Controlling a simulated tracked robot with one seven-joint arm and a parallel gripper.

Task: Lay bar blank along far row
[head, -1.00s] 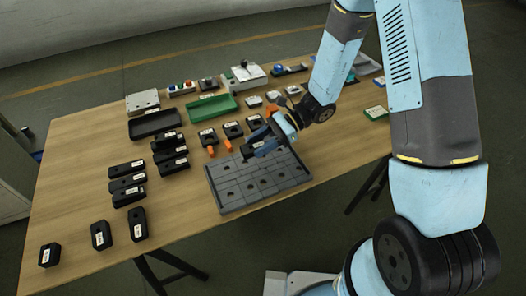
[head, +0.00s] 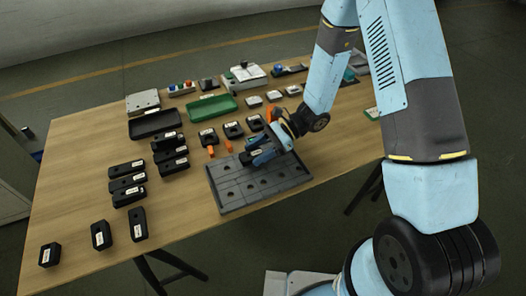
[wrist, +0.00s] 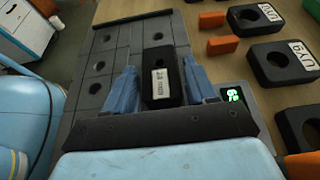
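My gripper (head: 258,158) hangs over the far part of the grey gridded tray (head: 240,205). In the head view the blank (head: 246,157) shows partly beside the fingers, near the tray's far edge. The tray also shows in the wrist view (wrist: 85,120), with round holes in its cells. Whether the blank touches the tray is hidden.
Black blocks with round holes (head: 208,139) and orange pieces (head: 228,146) stand just beyond the tray. Labelled black bars (head: 127,168) lie to its left. A green tray (head: 212,108) and a black tray (head: 155,124) sit further back.

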